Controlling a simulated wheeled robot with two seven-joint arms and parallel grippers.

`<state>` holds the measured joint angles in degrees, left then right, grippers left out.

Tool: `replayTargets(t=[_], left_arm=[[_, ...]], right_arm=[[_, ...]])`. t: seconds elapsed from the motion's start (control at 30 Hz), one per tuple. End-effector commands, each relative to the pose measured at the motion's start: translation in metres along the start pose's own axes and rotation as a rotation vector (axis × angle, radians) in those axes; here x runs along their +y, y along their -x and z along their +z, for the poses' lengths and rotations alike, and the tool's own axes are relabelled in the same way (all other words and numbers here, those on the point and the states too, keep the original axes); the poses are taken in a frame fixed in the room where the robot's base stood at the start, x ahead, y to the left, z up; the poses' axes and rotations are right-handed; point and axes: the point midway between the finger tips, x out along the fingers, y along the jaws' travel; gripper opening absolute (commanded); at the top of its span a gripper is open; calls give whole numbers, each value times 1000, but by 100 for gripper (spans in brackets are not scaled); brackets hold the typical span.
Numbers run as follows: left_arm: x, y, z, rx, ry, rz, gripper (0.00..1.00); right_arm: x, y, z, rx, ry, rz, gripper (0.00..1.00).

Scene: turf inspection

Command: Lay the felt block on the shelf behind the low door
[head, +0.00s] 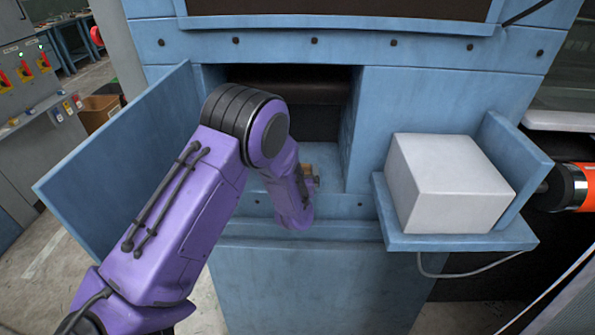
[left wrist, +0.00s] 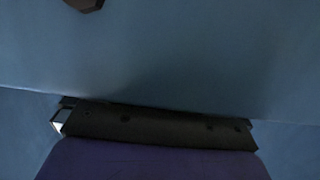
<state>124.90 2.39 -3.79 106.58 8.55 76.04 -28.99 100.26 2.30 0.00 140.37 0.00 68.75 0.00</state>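The low door (head: 125,155) is blue and swung open to the left of a recess in the blue cabinet. The shelf (head: 330,165) is the blue floor of this recess, partly hidden by my left arm. My left arm reaches in front of the opening. Its wrist hides the gripper's fingers, and a dark bar of my left gripper (left wrist: 160,128) shows in the left wrist view close to a blue surface. A small tan-brown piece (head: 312,178) shows beside the wrist; I cannot tell whether it is the felt block or whether it is held. My right gripper is out of view.
A white box (head: 447,182) sits on a blue side ledge (head: 455,242) right of the opening. An orange and black cylinder (head: 568,187) lies beyond it. A cable hangs below the ledge. A grey control panel (head: 30,80) stands at the far left.

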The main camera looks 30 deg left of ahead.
Motion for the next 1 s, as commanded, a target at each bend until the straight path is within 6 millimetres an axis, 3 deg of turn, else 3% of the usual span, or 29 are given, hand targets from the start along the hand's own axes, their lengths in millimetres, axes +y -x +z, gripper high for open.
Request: replayTargets(t=[0.43,0.57,0.77,0.87,0.97,1.0], left_arm=[[-2,91,1,-1,-2,2,100],[-2,104,3,0,0,1,100],[-3,107,7,-8,0,0,100],[-17,122,46,-121,-14,6,100],[-50,167,123,-371,-32,7,100],[-66,192,153,-485,-37,-1,100]], right_arm=[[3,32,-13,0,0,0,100],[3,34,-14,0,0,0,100],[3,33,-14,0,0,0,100],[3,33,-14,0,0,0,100],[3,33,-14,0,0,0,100],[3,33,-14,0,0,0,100]])
